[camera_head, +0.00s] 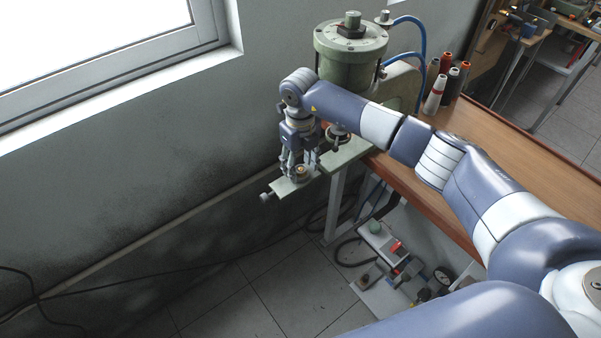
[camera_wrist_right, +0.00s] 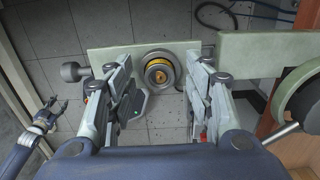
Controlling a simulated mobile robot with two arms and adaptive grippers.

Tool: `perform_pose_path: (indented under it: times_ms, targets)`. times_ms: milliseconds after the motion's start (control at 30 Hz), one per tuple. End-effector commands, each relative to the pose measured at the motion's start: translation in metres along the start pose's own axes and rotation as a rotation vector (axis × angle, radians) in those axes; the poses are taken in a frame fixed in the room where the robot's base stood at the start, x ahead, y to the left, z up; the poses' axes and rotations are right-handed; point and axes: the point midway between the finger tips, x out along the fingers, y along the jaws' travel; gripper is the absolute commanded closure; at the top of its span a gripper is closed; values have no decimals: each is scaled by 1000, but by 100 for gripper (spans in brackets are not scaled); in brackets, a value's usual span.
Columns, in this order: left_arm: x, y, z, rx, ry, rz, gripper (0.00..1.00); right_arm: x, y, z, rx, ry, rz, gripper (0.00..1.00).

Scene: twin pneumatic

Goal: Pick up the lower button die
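The lower button die (camera_head: 301,171) is a small round metal piece with a brass-coloured centre. It sits on the pale green plate (camera_head: 284,188) of the press. In the right wrist view the die (camera_wrist_right: 159,74) is in full sight, just beyond the fingertips. My right gripper (camera_head: 299,162) points down over the plate, close to the die. Its fingers (camera_wrist_right: 167,92) are spread apart with nothing between them. My left gripper (camera_wrist_right: 55,108) shows at the lower left of the right wrist view, away from the plate, with its fingers apart. It is not visible in the head view.
The green press (camera_head: 350,52) stands at the table's (camera_head: 520,160) far end, its upper part (camera_head: 338,132) beside my right gripper. Thread cones (camera_head: 435,95) stand behind my right arm. A low shelf (camera_head: 385,285) holds parts below. The wall is left; open floor lies beneath the plate.

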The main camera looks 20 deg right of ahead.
Motion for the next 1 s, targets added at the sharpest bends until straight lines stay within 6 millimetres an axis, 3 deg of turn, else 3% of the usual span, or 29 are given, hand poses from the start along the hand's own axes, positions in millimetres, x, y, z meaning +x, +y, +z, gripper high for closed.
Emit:
perform_pose_path:
  times_ms: [33,167,200,633,867,1000]
  targets:
    - [0,0,0,0,0,0,58,0,0,0,0,0,0,68]
    - [0,0,0,0,0,0,58,0,0,0,0,0,0,98]
    - [0,0,0,0,0,0,58,0,0,0,0,0,0,100]
    - [4,0,0,0,0,0,58,-4,0,1,1,-2,0,100]
    - [26,1,2,0,0,0,58,-29,0,2,-1,-7,-1,100]
    - [32,1,3,0,-1,1,58,-34,12,-16,-5,0,1,100]
